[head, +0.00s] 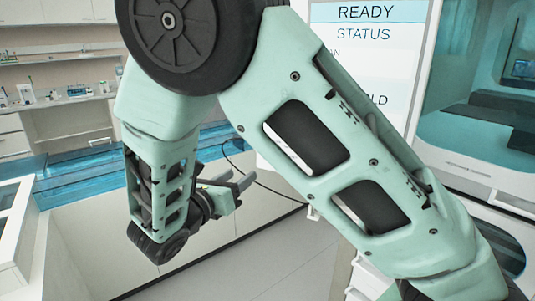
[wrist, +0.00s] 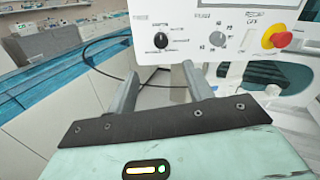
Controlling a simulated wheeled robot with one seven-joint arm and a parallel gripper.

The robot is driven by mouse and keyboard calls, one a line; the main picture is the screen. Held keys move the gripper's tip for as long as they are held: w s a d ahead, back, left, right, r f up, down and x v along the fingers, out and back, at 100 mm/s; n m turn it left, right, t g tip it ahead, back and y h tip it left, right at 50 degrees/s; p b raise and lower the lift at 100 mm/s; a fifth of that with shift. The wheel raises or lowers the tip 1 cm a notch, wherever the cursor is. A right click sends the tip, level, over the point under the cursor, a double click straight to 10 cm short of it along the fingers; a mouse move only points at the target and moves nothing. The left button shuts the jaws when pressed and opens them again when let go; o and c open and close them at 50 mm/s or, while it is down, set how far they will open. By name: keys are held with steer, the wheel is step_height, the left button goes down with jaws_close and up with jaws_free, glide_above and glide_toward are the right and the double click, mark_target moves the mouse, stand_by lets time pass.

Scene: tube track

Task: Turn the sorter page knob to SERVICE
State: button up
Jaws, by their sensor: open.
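The white control panel (wrist: 190,52) shows at the top of the wrist view. It carries a black knob (wrist: 160,40) on the left and a grey knob (wrist: 218,39) in the middle, with small marks around each. The labels are too small to read surely, so I cannot tell which is the page knob or where it points. My gripper (wrist: 160,70) is open and empty, its fingers below the black knob in the picture and apart from both knobs. In the head view my gripper (head: 238,180) shows beyond my arm, which hides the panel's knobs.
A red push button on a yellow base (wrist: 276,37) sits right of the grey knob. A screen reading READY and STATUS (head: 365,25) is partly hidden by my arm. A black cable (wrist: 95,50) hangs at left. A blue-topped bench (head: 75,165) stands at left.

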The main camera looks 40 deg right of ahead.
steer(key=p+x, duration=0.3)
steer(key=x, duration=1.1)
steer(key=shift+s+d, duration=0.1)
steer(key=shift+s, duration=0.05)
steer(key=c, duration=1)
